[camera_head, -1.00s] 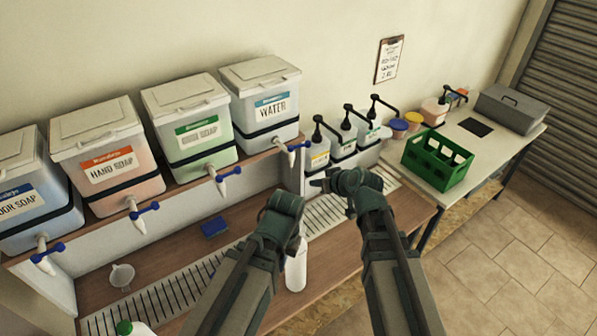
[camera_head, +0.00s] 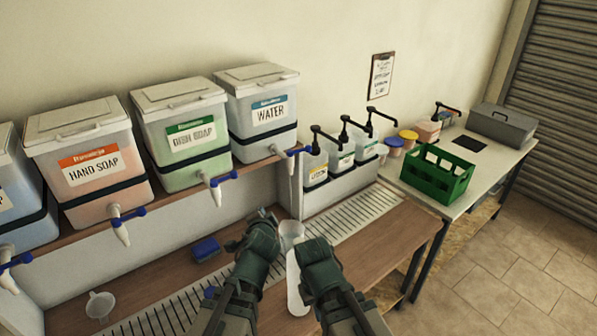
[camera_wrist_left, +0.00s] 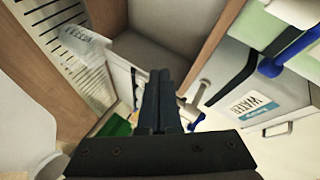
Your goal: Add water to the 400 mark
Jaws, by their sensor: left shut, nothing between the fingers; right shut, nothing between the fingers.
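The water drum (camera_head: 262,118) with its blue label stands on the shelf. Its tap (camera_head: 288,153) has a blue handle and overhangs the bench; the drum also shows upside down in the left wrist view (camera_wrist_left: 235,85). My left gripper (camera_head: 264,215) is shut and empty, below and left of the water tap. My right gripper (camera_head: 309,250) is shut beside the bottle, its fingertips mostly hidden. No 400 mark is readable.
Dish soap (camera_head: 183,132) and hand soap (camera_head: 90,168) drums stand left of the water. A funnel (camera_head: 100,305) and blue sponge (camera_head: 205,250) lie on the bench. Pump bottles (camera_head: 343,160) stand right of the tap; a green crate (camera_head: 437,178) is on the side table.

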